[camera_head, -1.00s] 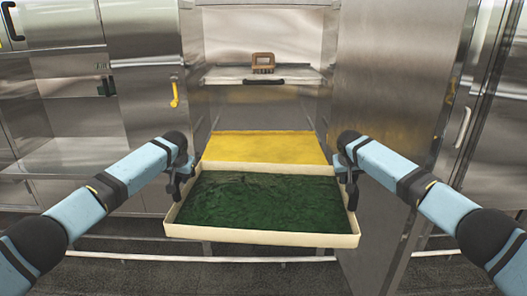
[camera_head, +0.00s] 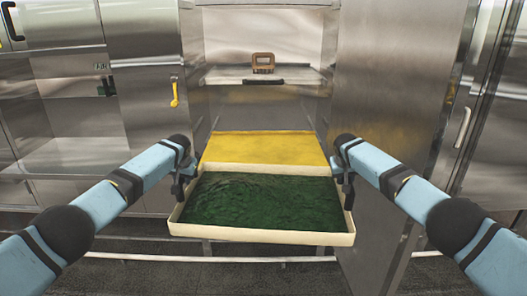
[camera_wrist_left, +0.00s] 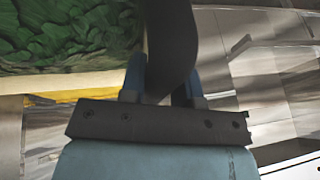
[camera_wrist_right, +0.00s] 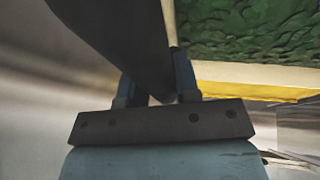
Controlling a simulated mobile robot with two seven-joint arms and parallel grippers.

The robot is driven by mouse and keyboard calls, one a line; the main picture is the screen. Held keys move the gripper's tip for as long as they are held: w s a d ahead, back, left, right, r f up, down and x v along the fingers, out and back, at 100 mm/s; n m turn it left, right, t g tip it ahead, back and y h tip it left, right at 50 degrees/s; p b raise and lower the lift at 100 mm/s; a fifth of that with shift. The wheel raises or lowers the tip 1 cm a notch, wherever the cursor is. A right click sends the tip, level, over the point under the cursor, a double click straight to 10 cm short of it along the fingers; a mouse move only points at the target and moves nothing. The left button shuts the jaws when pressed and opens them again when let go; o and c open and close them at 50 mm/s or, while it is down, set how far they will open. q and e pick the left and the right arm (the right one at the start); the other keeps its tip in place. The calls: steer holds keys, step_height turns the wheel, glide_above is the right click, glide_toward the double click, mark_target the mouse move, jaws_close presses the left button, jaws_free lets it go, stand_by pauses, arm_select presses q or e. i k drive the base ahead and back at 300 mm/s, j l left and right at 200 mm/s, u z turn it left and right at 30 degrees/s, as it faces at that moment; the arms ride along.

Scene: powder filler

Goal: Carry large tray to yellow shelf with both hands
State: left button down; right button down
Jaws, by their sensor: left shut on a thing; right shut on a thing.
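The large tray (camera_head: 262,239) is cream-rimmed and full of dark green, leafy-looking contents. It is held about level in front of the yellow shelf (camera_head: 265,147), its far edge at the shelf's near edge. Whether the tray rests on the shelf there, I cannot tell. My left gripper (camera_head: 180,187) is shut on the tray's left side wall. My right gripper (camera_head: 346,187) is shut on its right side wall. Both wrist views show green contents and cream rim beside the fingers; a dark part hides the fingertips. The yellow shelf also shows in the right wrist view (camera_wrist_right: 245,90).
The shelf sits inside a steel cabinet, with an open door (camera_head: 395,120) standing close to my right arm. A brown object (camera_head: 263,62) stands on the upper steel shelf (camera_head: 235,76). A yellow handle (camera_head: 175,93) is on the left cabinet. The yellow surface looks empty.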

mark_target(264, 150)
steer(key=i, duration=1.65)
